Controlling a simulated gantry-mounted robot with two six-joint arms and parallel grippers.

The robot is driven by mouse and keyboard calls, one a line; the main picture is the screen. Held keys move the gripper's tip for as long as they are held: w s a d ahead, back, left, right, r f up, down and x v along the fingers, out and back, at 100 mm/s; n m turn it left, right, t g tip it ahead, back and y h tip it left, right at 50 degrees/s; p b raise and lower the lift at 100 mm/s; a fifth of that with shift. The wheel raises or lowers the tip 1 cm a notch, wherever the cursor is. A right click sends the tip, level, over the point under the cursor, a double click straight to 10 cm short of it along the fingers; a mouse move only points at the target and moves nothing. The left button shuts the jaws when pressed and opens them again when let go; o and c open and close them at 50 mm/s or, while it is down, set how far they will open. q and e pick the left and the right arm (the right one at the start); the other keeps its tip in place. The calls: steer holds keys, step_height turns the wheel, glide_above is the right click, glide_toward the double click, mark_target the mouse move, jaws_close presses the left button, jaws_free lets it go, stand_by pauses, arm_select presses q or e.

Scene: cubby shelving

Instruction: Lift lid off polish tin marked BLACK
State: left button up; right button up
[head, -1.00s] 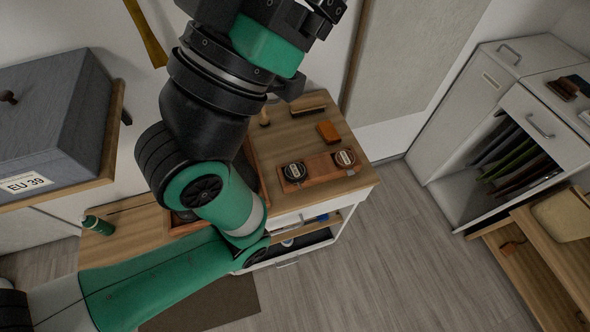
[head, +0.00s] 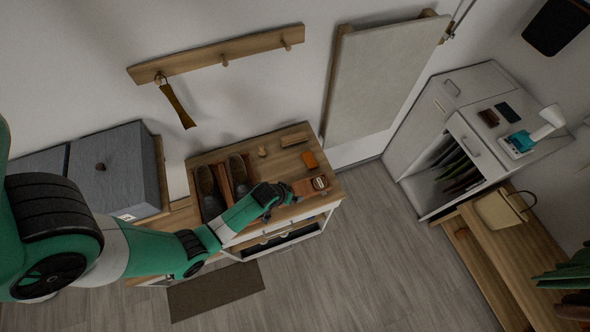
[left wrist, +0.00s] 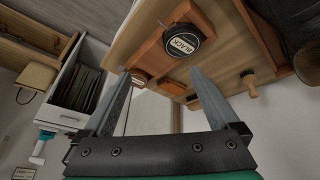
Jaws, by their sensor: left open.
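The polish tin marked BLACK (left wrist: 184,40) is round and dark with a pale label; in the left wrist view it sits in a reddish wooden holder (left wrist: 207,22), just beyond the fingertips. A second tin (left wrist: 139,77) shows partly near the left fingertip; its label is too small to read there. In the head view one tin (head: 319,183) is visible at the holder's right end; my left gripper hides the other. My left gripper (left wrist: 160,73) is open and empty; in the head view it (head: 287,194) hangs over the bench beside the holder. The right gripper is not in view.
The wooden bench top (head: 270,165) also bears dark shoes (head: 209,192), an orange block (head: 309,160), a brush (head: 294,139) and a small wooden knob-like item (head: 262,151). A grey box (head: 105,170) stands left. A white cabinet (head: 420,140) stands right, across open floor.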

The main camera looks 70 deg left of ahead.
arm_select(q)
steer(key=s+r+p, duration=0.3)
steer(key=s, duration=0.2)
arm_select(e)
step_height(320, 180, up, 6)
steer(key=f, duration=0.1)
arm_select(q)
steer(key=shift+n+g, duration=0.4)
steer(key=b+x, duration=0.1)
steer(key=x, duration=0.2)
steer(key=b+x, duration=0.2)
steer(key=x, duration=0.1)
steer(key=shift+w+a+f, duration=0.2)
steer(key=shift+w+a, duration=0.1)
steer(key=shift+w, duration=0.05)
steer(key=b+x, duration=0.3)
steer(key=x, duration=0.2)
steer(key=shift+a, duration=0.2)
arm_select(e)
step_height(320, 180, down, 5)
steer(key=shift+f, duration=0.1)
arm_select(q)
steer(key=c, duration=1.1)
steer(key=shift+o, duration=0.2)
steer(key=shift+r, duration=0.1)
